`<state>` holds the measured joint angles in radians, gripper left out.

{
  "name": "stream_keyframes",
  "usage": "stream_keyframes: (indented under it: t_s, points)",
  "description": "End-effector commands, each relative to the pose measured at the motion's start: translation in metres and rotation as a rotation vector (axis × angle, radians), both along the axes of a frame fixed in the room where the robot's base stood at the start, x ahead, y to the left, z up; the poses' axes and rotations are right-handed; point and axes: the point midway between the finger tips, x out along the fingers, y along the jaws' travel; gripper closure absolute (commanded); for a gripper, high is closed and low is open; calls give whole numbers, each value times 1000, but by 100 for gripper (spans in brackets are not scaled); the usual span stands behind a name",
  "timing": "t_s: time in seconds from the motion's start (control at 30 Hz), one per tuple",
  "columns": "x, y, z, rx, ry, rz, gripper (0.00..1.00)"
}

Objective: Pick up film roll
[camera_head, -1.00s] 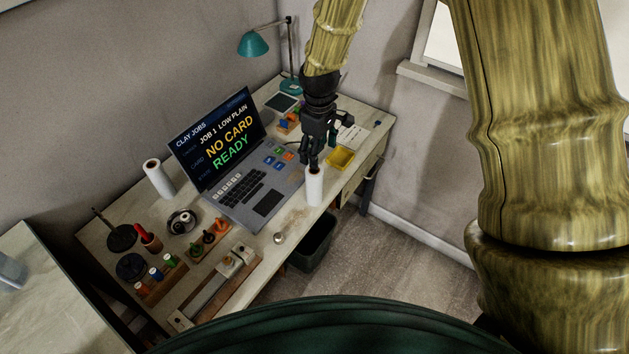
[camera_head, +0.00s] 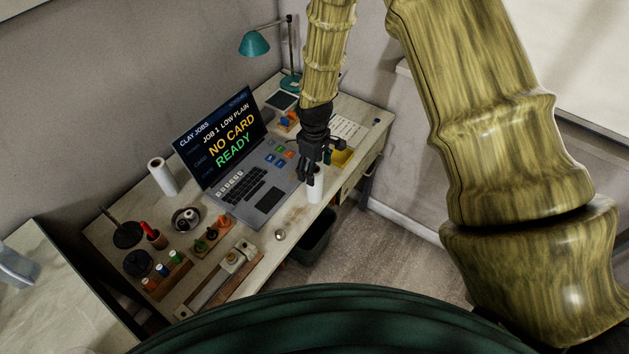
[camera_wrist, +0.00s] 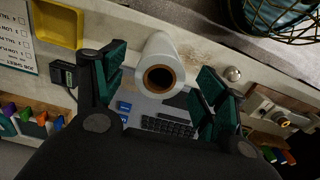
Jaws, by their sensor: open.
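A white film roll (camera_head: 316,190) with a brown core stands upright near the desk's front edge, partly hidden behind my gripper (camera_head: 312,180) in the head view. In the wrist view the film roll (camera_wrist: 152,48) shows its open top end between the two fingers of my gripper (camera_wrist: 160,76). The fingers are spread wide, with a gap on each side of the roll. I see no contact. A second, similar white roll (camera_head: 161,177) stands upright at the desk's back left, left of the laptop.
An open laptop (camera_head: 266,201) lies close behind the roll. A yellow tray (camera_head: 342,157) and a printed sheet (camera_head: 347,128) are to the right. A small metal knob (camera_head: 280,235) is to the left. A dark bin (camera_head: 315,240) stands below the front edge.

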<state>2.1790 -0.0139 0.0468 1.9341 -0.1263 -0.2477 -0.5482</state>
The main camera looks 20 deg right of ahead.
Motion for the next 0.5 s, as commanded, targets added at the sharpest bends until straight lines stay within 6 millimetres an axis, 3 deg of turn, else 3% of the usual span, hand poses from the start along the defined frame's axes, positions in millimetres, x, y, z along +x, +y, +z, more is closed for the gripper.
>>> stream_keyframes:
  t_s: [0.23, 0.5]
  points:
    - [0, 0, -15, 0, 0, -1, 28]
    - [0, 0, -18, 1, -1, -1, 28]
